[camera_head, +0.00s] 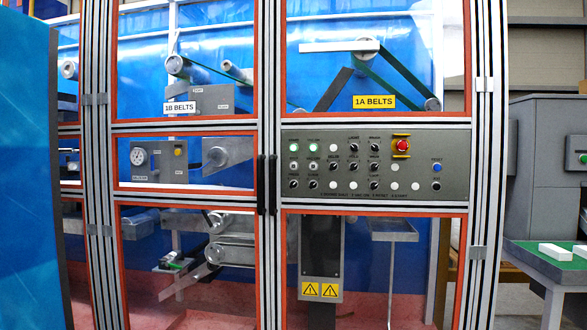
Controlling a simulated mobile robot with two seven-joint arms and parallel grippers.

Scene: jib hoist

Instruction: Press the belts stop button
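A grey control panel (460,140) is set in the machine's framed front, right of centre. It carries a red mushroom button (401,146) on a yellow surround at its upper right. Several black knobs, white round buttons and a blue button (437,167) fill the rest. The small labels are mostly too small to read, so I cannot tell which one is marked as the belts stop. Neither of my grippers is in view, and nothing touches the panel.
A large blue panel (25,180) stands close at left. A green-topped table (545,258) with white blocks and a grey cabinet (540,145) stand at right.

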